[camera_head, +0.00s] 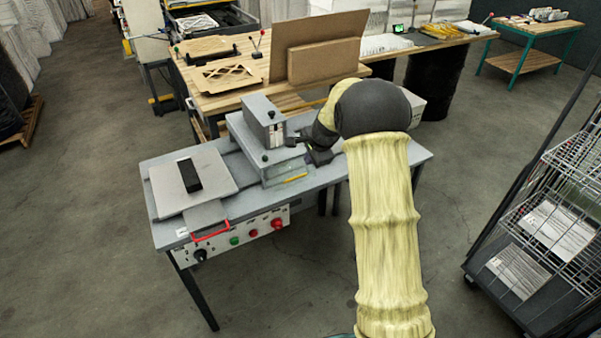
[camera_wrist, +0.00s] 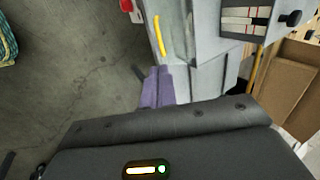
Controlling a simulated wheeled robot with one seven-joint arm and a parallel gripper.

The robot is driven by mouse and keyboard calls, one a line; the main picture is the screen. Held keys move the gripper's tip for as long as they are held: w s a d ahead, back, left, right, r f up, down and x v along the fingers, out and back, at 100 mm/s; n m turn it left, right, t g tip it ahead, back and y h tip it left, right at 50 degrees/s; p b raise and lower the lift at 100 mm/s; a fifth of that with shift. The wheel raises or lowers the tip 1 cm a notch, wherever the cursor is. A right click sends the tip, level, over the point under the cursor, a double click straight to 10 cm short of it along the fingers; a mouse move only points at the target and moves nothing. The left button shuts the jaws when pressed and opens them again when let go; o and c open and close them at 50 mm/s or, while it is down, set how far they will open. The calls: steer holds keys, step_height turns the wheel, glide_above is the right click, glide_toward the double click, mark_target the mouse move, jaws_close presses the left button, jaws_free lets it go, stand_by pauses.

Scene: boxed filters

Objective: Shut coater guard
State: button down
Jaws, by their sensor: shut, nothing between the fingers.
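The grey coater (camera_head: 275,155) stands on a grey bench, with a box-shaped upper housing that has a white gauge panel and black knobs. A flat grey plate (camera_head: 215,165) with a black block (camera_head: 189,175) on it is at its left. I cannot tell for certain which part is the guard. My gripper (camera_head: 318,153) is shut and empty, close to the right side of the housing; I cannot tell if it touches.
The bench front has a control panel (camera_head: 240,237) with red and green buttons and a red handle (camera_head: 211,231). Behind is a wooden table (camera_head: 225,98) with cardboard pieces and an upright brown board (camera_head: 318,45). A wire rack (camera_head: 560,215) stands at right.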

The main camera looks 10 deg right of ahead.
steer(key=p, duration=0.5)
glide_toward(300, 173)
step_height(300, 173, down, 4)
steer(key=a, duration=0.3)
steer(key=shift+s+d+r, duration=0.1)
steer(key=shift+s+d, duration=0.1)
steer(key=shift+s, duration=0.3)
steer(key=shift+d, duration=0.1)
